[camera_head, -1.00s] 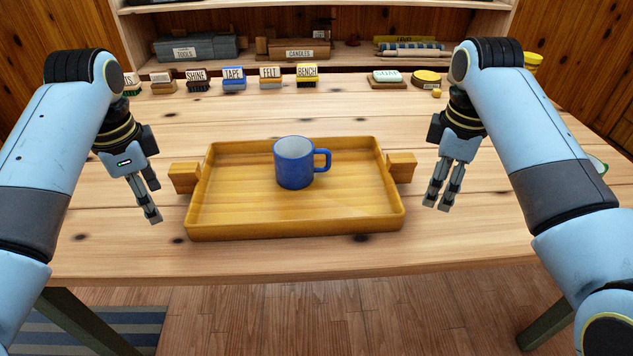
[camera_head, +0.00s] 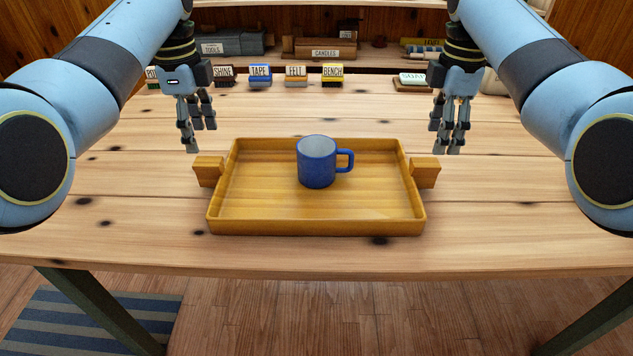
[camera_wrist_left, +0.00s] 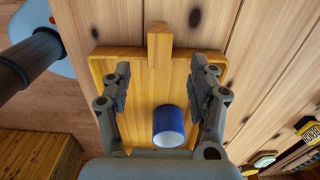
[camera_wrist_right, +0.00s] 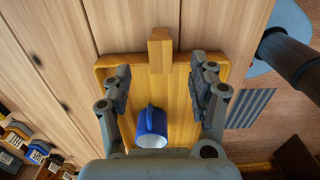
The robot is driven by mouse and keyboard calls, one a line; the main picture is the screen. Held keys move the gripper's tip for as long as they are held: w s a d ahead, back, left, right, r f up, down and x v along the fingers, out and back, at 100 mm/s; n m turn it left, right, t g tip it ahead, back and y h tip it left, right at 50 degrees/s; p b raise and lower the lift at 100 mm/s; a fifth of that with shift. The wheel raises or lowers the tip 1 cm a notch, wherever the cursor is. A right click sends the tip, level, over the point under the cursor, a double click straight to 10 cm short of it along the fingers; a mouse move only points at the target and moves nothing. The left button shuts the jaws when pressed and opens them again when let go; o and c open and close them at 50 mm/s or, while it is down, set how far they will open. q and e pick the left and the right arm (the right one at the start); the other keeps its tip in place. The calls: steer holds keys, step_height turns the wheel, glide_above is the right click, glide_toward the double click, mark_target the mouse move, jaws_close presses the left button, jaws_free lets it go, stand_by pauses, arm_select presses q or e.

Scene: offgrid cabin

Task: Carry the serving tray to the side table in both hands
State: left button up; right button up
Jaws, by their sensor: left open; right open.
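The wooden serving tray (camera_head: 270,212) lies flat on the workbench with a blue mug (camera_head: 316,163) standing upright on it. It has a block handle at its left end (camera_head: 208,171) and one at its right end (camera_head: 425,172). My left gripper (camera_head: 200,140) is open and empty, above and slightly behind the left handle. My right gripper (camera_head: 447,142) is open and empty, above and slightly behind the right handle. In the left wrist view a handle (camera_wrist_left: 160,45) shows beyond the open fingers; the right wrist view likewise shows a handle (camera_wrist_right: 160,50). I cannot identify the side table.
Labelled brushes (camera_head: 260,75) and a soap block (camera_head: 412,81) line the back of the workbench (camera_head: 140,215). A shelf unit with boxes (camera_head: 318,48) stands behind. A striped rug (camera_head: 85,322) lies on the floor at lower left. The bench around the tray is mostly clear.

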mark_target(206, 161)
arm_select(q)
step_height(206, 161, down, 8)
steer(key=shift+r, duration=0.1)
arm_select(e)
step_height(206, 161, down, 8)
arm_select(q)
jaws_close()
arm_select(e)
jaws_close()
